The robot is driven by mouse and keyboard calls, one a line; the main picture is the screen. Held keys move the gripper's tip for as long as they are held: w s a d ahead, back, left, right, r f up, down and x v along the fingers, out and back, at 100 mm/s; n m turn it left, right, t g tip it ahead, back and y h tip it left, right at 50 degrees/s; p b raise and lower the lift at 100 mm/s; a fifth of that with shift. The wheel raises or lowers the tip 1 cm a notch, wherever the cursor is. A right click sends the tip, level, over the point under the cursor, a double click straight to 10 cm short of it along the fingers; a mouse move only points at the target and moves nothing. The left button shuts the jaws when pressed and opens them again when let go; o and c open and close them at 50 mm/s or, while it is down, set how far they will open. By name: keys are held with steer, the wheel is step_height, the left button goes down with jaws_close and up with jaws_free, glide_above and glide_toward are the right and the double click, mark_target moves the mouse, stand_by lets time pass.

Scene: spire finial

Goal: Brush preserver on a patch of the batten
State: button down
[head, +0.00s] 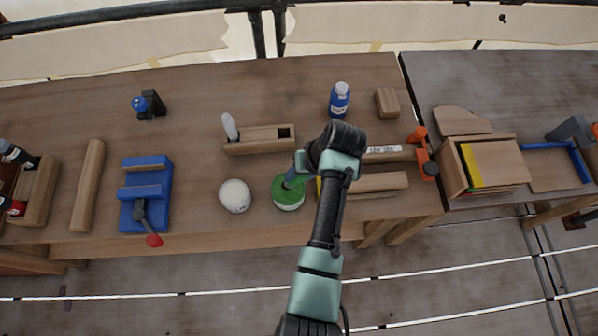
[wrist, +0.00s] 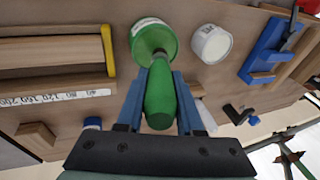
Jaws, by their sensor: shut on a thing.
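My gripper (wrist: 160,82) is shut on the green handle of a brush (wrist: 160,100), which lies between the blue fingers in the wrist view. The brush's head end is at a round green tin (wrist: 146,30); the bristles are hidden. In the head view my gripper (head: 294,180) is low over the green tin (head: 288,198), near the bench's front edge. A wooden batten (head: 378,182) lies right of the tin, partly behind my arm. It also shows at the left of the wrist view (wrist: 50,52), with a yellow piece (wrist: 107,50) at its end.
A white tub (head: 235,195) stands just left of the green tin. A blue vise (head: 146,192) is further left. Behind are a slotted wooden block (head: 258,140) and a blue bottle (head: 339,100). An orange clamp (head: 426,160) and a wooden box (head: 486,165) stand to the right.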

steer(key=shift+f, duration=0.45)
stand_by(1.3)
steer(key=shift+r, duration=0.1)
step_height(320, 180, up, 7)
steer(key=p, duration=0.6)
steer(key=shift+p, duration=0.4)
stand_by(0.5)
